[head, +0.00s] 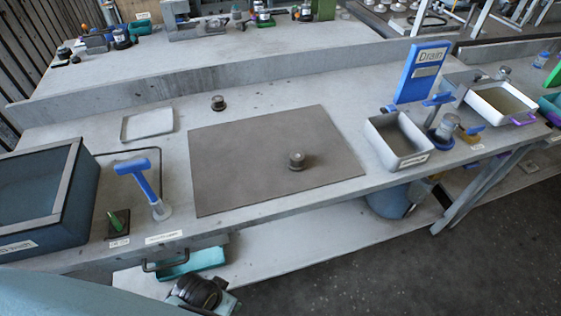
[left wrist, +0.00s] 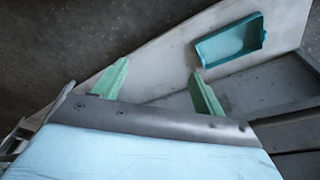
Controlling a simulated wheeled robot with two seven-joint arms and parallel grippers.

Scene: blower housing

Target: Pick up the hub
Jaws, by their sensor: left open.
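A small dark round metal part (head: 297,160) stands on the brown-grey mat (head: 235,185) in the middle of the bench. A similar small dark part (head: 218,103) stands on the bare bench behind the mat. I cannot tell for certain which of them is the hub. My left gripper (left wrist: 160,69) shows in the left wrist view with its two green fingers apart and nothing between them. It points down towards the lower shelf, away from both parts. My right gripper is not in view.
A dark blue bin (head: 75,205) stands at the left, near a blue-handled tool (head: 140,180). A shallow tray (head: 147,124) lies behind. A white bin (head: 399,155) and blue Drain sign (head: 420,75) stand right. A teal tray (left wrist: 228,40) lies on the lower shelf.

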